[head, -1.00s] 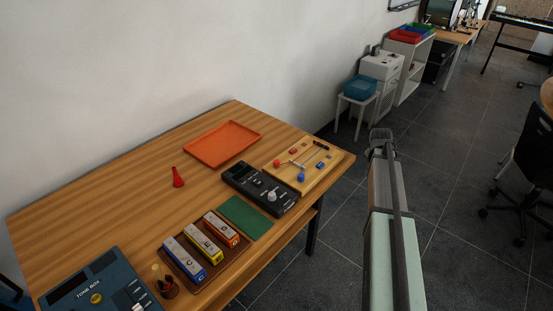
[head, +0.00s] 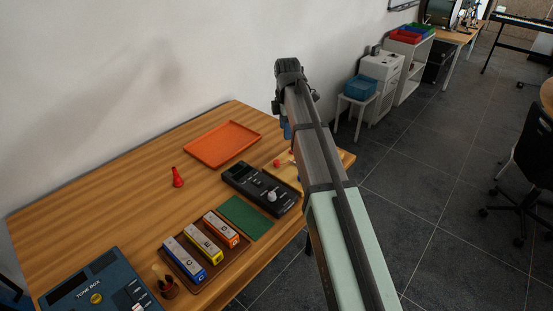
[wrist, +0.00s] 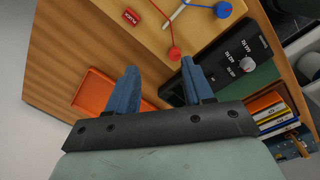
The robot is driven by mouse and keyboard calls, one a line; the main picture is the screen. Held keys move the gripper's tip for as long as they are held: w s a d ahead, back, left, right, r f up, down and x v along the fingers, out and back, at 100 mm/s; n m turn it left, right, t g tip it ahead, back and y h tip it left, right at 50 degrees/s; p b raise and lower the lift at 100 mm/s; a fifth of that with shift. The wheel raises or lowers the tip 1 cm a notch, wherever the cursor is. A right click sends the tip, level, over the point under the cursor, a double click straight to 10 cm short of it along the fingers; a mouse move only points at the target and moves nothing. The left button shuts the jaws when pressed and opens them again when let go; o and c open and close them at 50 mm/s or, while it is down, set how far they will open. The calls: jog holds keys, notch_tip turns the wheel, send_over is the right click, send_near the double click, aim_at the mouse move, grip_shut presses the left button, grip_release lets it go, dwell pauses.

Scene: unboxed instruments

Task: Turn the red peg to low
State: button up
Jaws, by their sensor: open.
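The red peg is a round red knob (wrist: 174,53) on the light wooden board (wrist: 110,8) in the wrist view, with a red line running from it. It shows as a small red spot (head: 277,163) at the board's left edge in the head view. A blue knob (wrist: 222,9) and a red block (wrist: 131,16) with unreadable lettering are on the same board. My gripper (wrist: 160,82) is open and empty, its blue fingers apart. It is above the table, apart from the peg. In the head view my arm hides much of the board.
A black device (head: 262,188) with knobs sits beside the board. An orange tray (head: 222,145), a red cone-shaped thing (head: 178,178), a green mat (head: 246,217), colored bars (head: 205,243) and a blue tone box (head: 95,287) share the table.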

aim_at(276, 161)
jog(key=s+a+r+n, duration=0.1)
jog(key=s+a+r, duration=0.1)
jog(key=a, duration=0.1)
jog(key=shift+g, duration=0.4)
notch_tip(276, 161, down, 14)
jog(key=shift+a, duration=0.15)
grip_shut()
dwell(0.6)
